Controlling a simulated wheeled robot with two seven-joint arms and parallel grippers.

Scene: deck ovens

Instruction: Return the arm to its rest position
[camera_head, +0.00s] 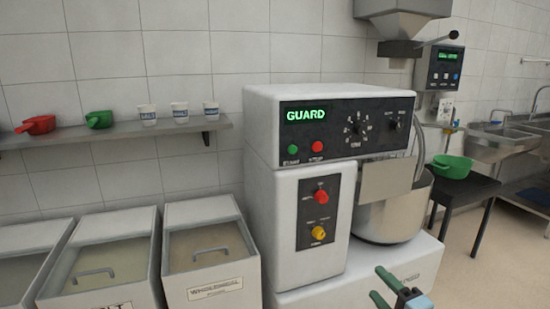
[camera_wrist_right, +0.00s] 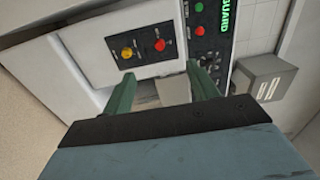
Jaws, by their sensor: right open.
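My right gripper (camera_head: 388,287) shows at the bottom right of the head view, in front of the white mixer (camera_head: 318,270). Its two green fingers are apart with nothing between them. In the right wrist view the right gripper (camera_wrist_right: 165,88) is also open and empty, with the mixer's control panel (camera_wrist_right: 146,49) beyond it. I cannot tell the exact gap between fingers and mixer. My left gripper is in neither view.
The mixer has a steel bowl (camera_head: 392,217) behind a flat guard plate (camera_head: 387,180). Lidded bins (camera_head: 210,265) stand at the left under a wall shelf (camera_head: 110,134) with cups and scoops. A green bowl (camera_head: 452,166) sits on a dark stand at the right, near open floor.

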